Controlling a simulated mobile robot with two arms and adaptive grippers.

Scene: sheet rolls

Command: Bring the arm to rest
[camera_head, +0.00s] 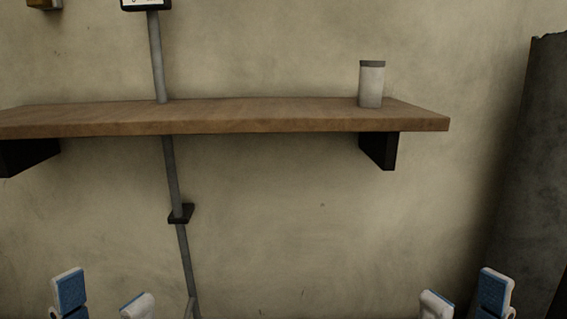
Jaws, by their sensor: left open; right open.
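My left gripper (104,296) shows at the bottom left of the head view, with its two white and blue fingertips spread apart. It is open and nothing shows between its fingers. My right gripper (466,292) shows at the bottom right, also open with nothing seen between its fingertips. Both are low in the picture, well below the shelf. The rest of both arms is out of view.
A wooden shelf (250,115) on dark brackets is fixed to the wall. A whitish cylinder with a grey top (371,85) stands upright near its right end. A grey pipe (174,180) runs down the wall. A dark column (525,180) stands at the right.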

